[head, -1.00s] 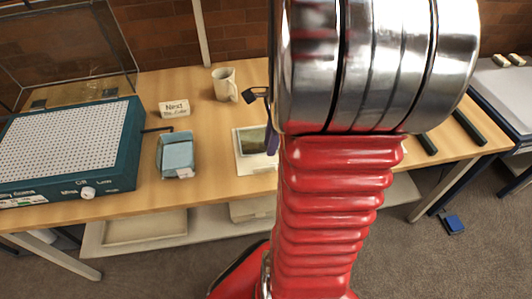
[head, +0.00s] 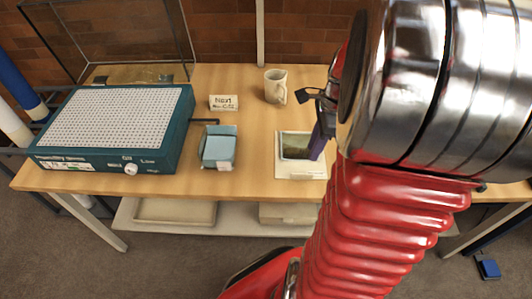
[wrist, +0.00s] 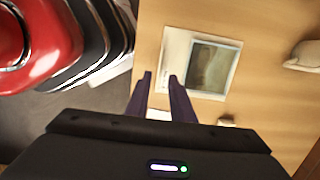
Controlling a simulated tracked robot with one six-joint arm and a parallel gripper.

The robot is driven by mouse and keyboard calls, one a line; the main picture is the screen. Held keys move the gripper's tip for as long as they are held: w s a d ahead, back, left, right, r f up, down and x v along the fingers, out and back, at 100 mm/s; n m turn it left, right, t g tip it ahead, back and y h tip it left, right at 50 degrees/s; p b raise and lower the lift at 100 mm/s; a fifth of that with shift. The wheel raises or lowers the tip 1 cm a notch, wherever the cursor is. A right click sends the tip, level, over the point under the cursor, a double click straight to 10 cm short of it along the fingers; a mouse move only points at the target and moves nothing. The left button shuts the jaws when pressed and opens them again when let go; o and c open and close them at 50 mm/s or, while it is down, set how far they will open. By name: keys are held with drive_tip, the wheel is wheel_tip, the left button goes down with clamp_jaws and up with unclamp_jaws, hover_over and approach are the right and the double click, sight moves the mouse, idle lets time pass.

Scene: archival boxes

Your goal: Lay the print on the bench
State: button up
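The print (head: 296,146) is a small dark green picture with a pale border. It lies on a white sheet or mount (head: 300,172) on the wooden bench (head: 255,180). In the wrist view the print (wrist: 211,67) lies flat beyond my fingertips, to their right. My gripper (head: 318,157) has purple fingers and overlaps the print's right edge in the head view. In the wrist view my gripper (wrist: 160,76) has its fingers parted with a clear gap. Nothing shows held at the tips. Whether they touch the print or sheet I cannot tell.
A teal perforated-top unit (head: 115,125) fills the bench's left. Bare wood lies between the blue box and the sheet. Trays sit on the shelf below.

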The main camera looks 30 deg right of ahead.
drive_tip(key=a+r+n+t, duration=0.1)
drive_tip(key=a+r+n, duration=0.3)
drive_tip(key=a+n, duration=0.4)
drive_tip(key=s+a+r+n+t, duration=0.1)
drive_tip(key=a+r+n, duration=0.3)
drive_tip(key=a+n, duration=0.4)
drive_tip(key=s+a+r+n+t+h, duration=0.1)
drive_tip(key=a+r+n, duration=0.3)
drive_tip(key=a+n, duration=0.4)
drive_tip(key=shift+s+a+r+n+t, duration=0.15)
drive_tip(key=shift+s+a+n+t, duration=0.2)
drive_tip(key=shift+t, duration=0.45)
drive_tip(key=shift+w, duration=0.1)
drive_tip(key=shift+c, duration=0.5)
